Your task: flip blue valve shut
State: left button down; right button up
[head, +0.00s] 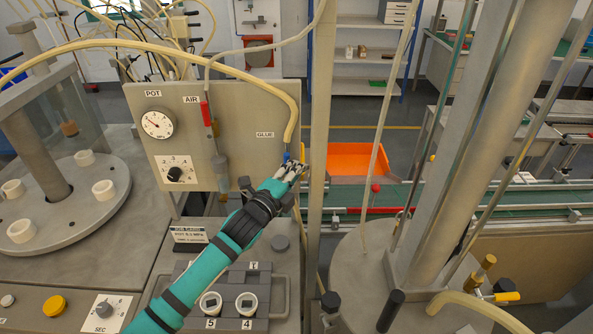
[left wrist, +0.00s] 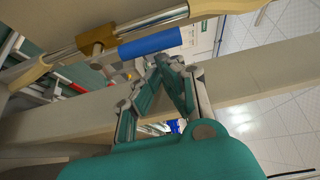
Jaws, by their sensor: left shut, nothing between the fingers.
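The blue valve handle (head: 287,156) shows as a small blue patch under the GLUE label, at the lower end of the cream hose. My left gripper (head: 300,168) is right beside it and covers part of the valve. In the left wrist view the blue handle (left wrist: 150,44) is a bar joined to a brass valve body (left wrist: 97,42) on a metal pipe. There it lies roughly alongside the pipe. The left gripper's fingertips (left wrist: 170,64) are together just below the handle, with nothing between them. I cannot tell if they touch it. My right gripper is not in view.
The grey panel (head: 228,130) carries a gauge (head: 158,124), a knob (head: 175,173) and a red AIR handle (head: 205,114). A cream post (head: 318,120) stands close to the right of my gripper. An orange bin (head: 357,160) lies behind it.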

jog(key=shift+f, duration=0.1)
pick_arm(q)
jog(key=shift+a+n+t+b, duration=0.2)
jog(key=shift+n+t+b, duration=0.1)
jog(key=shift+b, duration=0.15)
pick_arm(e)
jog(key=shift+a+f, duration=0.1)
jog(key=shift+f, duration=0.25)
pick_arm(q)
jog(key=shift+a+b, duration=0.15)
jog(key=shift+b, duration=0.2)
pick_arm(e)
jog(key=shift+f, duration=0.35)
